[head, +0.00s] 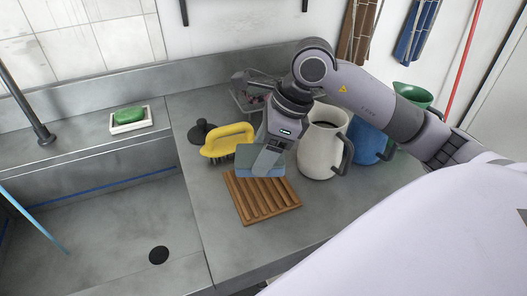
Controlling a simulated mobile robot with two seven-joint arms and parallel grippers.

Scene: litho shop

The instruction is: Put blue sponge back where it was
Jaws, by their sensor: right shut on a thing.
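The blue sponge (245,160) is a grey-blue block in the head view. My right gripper (266,163) is shut on it, with a finger covering part of its front face. The sponge is upright over the back edge of a slatted wooden rack (262,203). I cannot tell whether it touches the rack. My left gripper is not in view.
A yellow-handled brush (226,138) and a dark round stopper (200,132) are left of the sponge. A white pitcher (321,145) and a blue jug (368,142) stand right. A green soap (129,114) sits on a dish behind the sink (110,235). The front counter is clear.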

